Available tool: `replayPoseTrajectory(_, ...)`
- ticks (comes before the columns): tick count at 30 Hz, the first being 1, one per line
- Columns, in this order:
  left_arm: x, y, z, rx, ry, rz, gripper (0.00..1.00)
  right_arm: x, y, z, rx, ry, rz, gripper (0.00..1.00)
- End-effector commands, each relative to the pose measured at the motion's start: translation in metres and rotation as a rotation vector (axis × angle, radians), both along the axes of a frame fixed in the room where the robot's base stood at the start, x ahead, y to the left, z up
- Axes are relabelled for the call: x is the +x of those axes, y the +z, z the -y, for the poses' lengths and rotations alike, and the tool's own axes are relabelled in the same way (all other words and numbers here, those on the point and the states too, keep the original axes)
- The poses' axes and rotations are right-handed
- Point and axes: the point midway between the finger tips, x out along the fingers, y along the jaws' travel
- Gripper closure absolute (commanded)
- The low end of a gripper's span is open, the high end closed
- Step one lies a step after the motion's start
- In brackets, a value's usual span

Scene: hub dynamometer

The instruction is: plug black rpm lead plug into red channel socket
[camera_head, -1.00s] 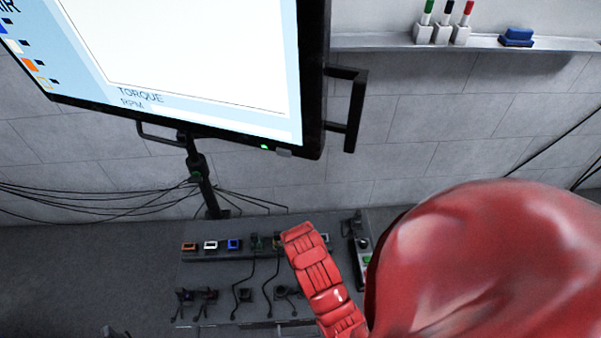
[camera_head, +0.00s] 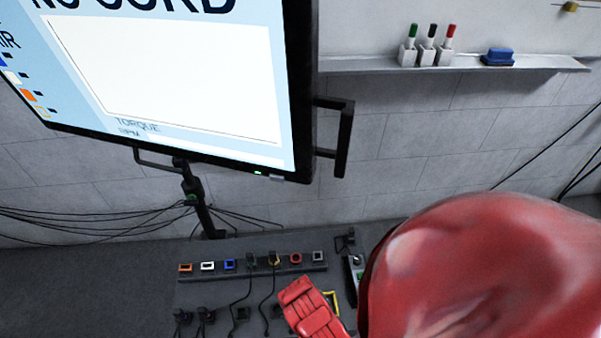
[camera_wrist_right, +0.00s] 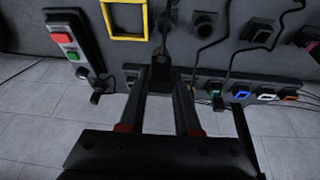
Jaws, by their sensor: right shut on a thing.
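The red channel socket (camera_head: 296,258) sits in the socket strip (camera_head: 222,276), between a yellow socket with a lead in it and a grey one. It looks empty in the head view. In the right wrist view it is not visible, likely hidden behind my fingers. My right gripper (camera_wrist_right: 163,75) is shut on a black plug (camera_wrist_right: 164,45), whose dark lead runs towards the top of that view. In the head view, my red right arm (camera_head: 312,308) reaches just in front of the strip, hiding its fingertips and the plug. My left gripper is in neither view.
Orange (camera_head: 185,267), white (camera_head: 207,266) and blue (camera_head: 230,264) sockets look empty. Leads run from the green and yellow sockets. Several black plugs lie in front of the strip. A button box (camera_wrist_right: 67,45) and a yellow frame (camera_wrist_right: 125,34) are beside the gripper. A monitor (camera_head: 170,85) hangs above.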

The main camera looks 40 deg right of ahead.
Motion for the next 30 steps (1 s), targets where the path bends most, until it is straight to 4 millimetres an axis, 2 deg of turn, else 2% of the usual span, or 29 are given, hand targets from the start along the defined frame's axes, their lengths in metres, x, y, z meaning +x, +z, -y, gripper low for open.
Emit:
replayPoseTrajectory(14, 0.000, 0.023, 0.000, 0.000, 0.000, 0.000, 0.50, 0.000, 0.023, 0.000, -0.001, 0.000, 0.001, 1.00)
replayPoseTrajectory(30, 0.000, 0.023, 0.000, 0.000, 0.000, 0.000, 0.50, 0.001, 0.023, 0.001, 0.000, -0.001, 0.001, 1.00)
